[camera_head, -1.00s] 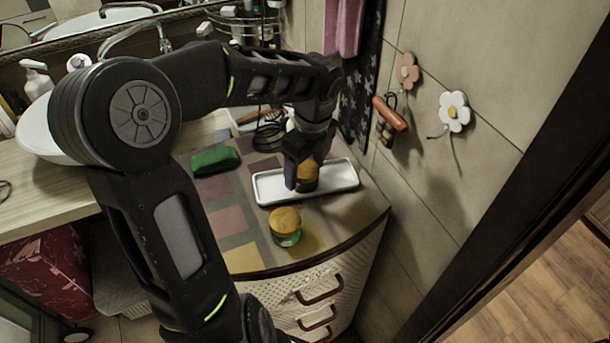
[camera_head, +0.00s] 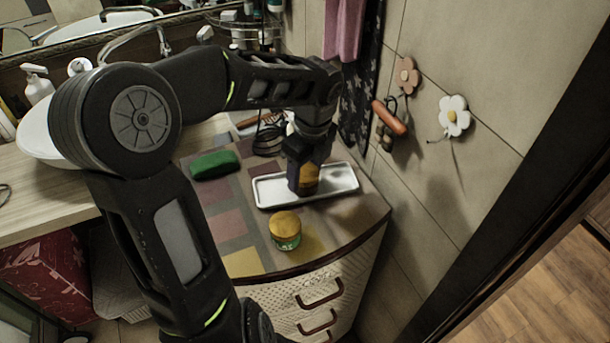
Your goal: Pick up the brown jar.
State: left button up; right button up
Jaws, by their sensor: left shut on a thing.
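The brown jar (camera_head: 309,179) is upright at the white tray (camera_head: 345,181) on top of the cabinet. My left gripper (camera_head: 304,182) comes down from above and is shut on the brown jar, hiding part of it. I cannot tell whether the jar's base touches the tray. My right gripper is not in view.
A green jar with a yellow-brown lid (camera_head: 285,229) stands in front of the tray. A green soap-like block (camera_head: 214,164) lies to the left. The tiled wall (camera_head: 450,70) with flower hooks rises close on the right. The tray's right part is empty.

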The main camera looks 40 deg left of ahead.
aim_at(306, 172)
pick_arm(q)
notch_tip(306, 172, up, 10)
jog(key=shift+r+b, duration=0.1)
jog(key=shift+b, duration=0.3)
dwell(0.6)
